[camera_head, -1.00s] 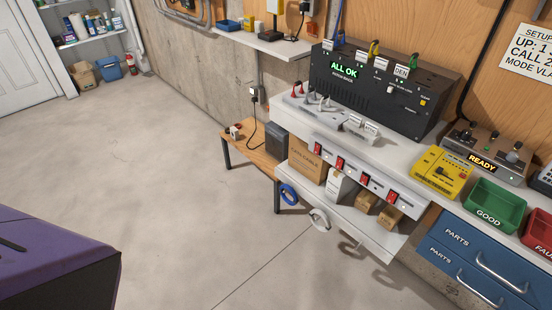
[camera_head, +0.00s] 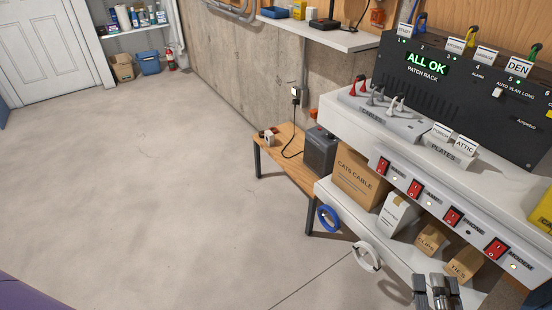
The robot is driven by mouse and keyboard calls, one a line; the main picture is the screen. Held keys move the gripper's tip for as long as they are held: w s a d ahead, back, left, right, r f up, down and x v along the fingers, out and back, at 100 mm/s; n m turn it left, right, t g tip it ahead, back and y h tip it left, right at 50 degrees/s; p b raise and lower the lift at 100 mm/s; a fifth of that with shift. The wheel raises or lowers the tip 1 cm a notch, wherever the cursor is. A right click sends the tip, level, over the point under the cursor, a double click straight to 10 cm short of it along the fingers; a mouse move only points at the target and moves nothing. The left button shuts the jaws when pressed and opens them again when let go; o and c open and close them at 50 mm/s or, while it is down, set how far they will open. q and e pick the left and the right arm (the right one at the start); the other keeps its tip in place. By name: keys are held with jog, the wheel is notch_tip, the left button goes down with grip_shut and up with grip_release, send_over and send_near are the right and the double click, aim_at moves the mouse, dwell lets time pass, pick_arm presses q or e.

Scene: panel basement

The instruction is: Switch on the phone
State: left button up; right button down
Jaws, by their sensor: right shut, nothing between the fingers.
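A row of red rocker switches runs along the sloped white front edge of the shelf. The phone switch (camera_head: 453,216), with a label beside it reading PHONE, is the third from the left. The small lamp (camera_head: 467,232) beside it looks dark, while the lamps by the other switches look lit. My right gripper (camera_head: 437,284) is at the bottom edge, shut and empty, below the switch row and apart from it, in front of the lower shelf. My left gripper is not in view.
The lower shelf holds a CAT5 cable box (camera_head: 361,176), a white box and small cartons. Blue (camera_head: 328,217) and white (camera_head: 366,256) cable coils hang at its edge. The patch rack (camera_head: 460,95) reads ALL OK. Open floor (camera_head: 170,180) lies at left.

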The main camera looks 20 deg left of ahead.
jog(key=p, duration=0.2)
send_near(452, 218)
jog(key=w+a+r, duration=0.2)
jog(key=w+a, duration=0.3)
jog(key=a, duration=0.1)
jog(key=shift+w+d+r, duration=0.15)
jog(key=shift+w+d, duration=0.25)
jog(key=shift+d, duration=0.05)
